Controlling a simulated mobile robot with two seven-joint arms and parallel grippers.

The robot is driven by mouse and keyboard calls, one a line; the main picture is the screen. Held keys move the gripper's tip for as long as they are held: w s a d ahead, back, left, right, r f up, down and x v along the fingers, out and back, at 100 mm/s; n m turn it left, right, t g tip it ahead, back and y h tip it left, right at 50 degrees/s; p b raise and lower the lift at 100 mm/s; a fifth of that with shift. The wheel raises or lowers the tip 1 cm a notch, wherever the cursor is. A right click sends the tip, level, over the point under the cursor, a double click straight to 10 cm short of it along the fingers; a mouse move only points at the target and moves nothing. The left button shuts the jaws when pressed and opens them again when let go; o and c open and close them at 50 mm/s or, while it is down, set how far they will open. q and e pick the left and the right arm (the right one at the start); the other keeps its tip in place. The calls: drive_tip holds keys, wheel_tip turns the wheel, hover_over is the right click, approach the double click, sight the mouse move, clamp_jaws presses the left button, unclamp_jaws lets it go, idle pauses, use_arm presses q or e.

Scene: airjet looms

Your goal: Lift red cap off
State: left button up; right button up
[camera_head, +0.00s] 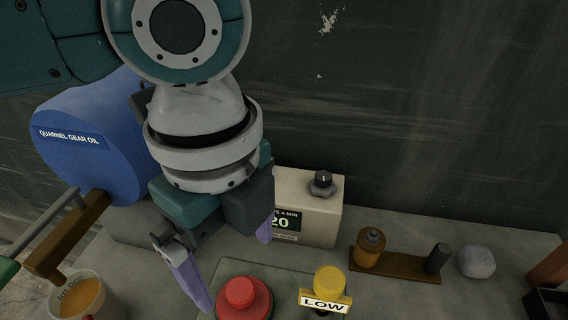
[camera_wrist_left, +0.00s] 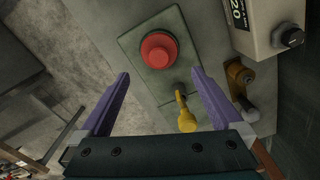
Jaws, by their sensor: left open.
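The red cap (camera_head: 241,292) is a round, stepped red knob on a grey plate at the bottom middle of the head view. In the left wrist view the red cap (camera_wrist_left: 158,50) lies ahead of my fingertips, between their lines. My left gripper (camera_head: 235,270) hangs above and to the left of the cap, with its purple fingers spread. In the left wrist view my left gripper (camera_wrist_left: 160,74) is open, with nothing between the fingertips. My right gripper does not show.
A yellow knob with a "LOW" tag (camera_head: 328,283) stands right of the cap. Behind is a cream timer box (camera_head: 322,212) with a dark knob. A brown holder (camera_head: 400,264) and a grey lump (camera_head: 476,262) lie right.

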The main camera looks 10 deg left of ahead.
sight(240, 288)
use_arm(q)
wheel_tip(240, 288, down, 3)
drive_tip(key=shift+s+f, duration=0.15)
drive_tip(key=shift+f, duration=0.05)
wheel_tip(240, 288, down, 6)
drive_tip(key=shift+a+r, duration=0.15)
drive_tip(key=shift+r, duration=0.1)
drive_tip(key=shift+w, duration=0.2)
drive_tip(key=c, duration=1.2)
